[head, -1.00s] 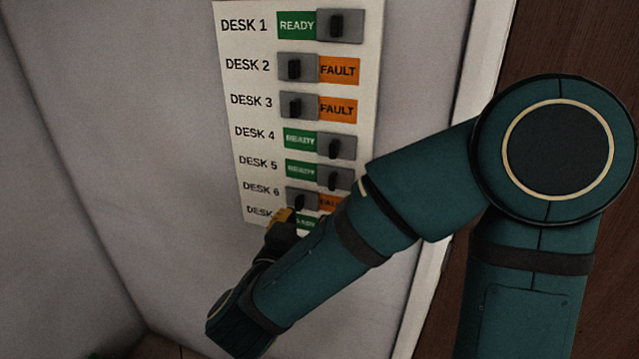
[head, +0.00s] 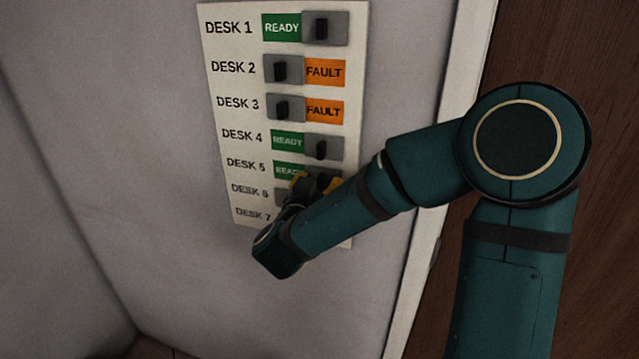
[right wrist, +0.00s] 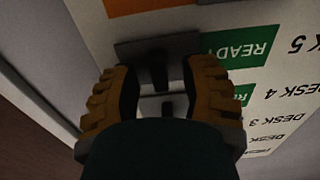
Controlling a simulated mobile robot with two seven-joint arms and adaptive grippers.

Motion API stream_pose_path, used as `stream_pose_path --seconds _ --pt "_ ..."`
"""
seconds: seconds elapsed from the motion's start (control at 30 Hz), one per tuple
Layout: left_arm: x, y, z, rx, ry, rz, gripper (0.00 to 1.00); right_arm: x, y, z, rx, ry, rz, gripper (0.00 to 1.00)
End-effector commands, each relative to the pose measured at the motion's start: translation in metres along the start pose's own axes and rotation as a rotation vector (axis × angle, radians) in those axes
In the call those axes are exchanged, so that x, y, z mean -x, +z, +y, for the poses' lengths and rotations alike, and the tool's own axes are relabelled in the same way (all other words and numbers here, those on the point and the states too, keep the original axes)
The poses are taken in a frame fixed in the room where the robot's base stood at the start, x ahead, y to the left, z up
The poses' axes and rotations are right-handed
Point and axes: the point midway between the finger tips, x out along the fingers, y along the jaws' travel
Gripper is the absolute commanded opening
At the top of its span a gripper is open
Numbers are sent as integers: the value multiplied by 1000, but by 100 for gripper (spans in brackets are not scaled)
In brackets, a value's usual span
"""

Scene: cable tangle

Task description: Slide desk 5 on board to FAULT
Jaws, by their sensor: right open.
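The white board (head: 212,130) hangs on the wall with rows of sliders, DESK 1 to DESK 7. The desk 5 row shows its green READY label (head: 287,170), so its slider stands at the right. My right gripper (head: 314,184), with yellow fingers, is at that slider and hides most of it. In the right wrist view, which is upside down, the open fingers (right wrist: 157,76) stand either side of the dark desk 5 knob (right wrist: 158,74) on its grey plate (right wrist: 140,48). I cannot tell whether they touch it. My left gripper is not in view.
The desk 4 slider (head: 321,148) sits just above, also at READY. Desks 2 and 3 show orange FAULT labels (head: 325,72). My right forearm covers the lower right of the board, hiding much of rows 6 and 7. A brown door (head: 610,200) is at the right.

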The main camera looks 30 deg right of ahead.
Motion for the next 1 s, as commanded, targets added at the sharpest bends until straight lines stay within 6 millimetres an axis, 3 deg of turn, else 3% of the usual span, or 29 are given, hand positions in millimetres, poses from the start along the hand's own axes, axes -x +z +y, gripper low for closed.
stream_pose_path --seconds 0.23,0.3,0.37,0.77,1.0 --pt "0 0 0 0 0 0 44 0 0 0 0 0 0 43" --pt "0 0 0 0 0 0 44 0 0 0 0 0 0 18" --pt "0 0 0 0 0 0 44 0 0 0 0 0 0 0" --pt "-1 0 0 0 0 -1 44 0 0 -4 -2 -1 1 0" --pt "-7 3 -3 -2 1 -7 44 -1 0 -47 -6 -3 1 0"
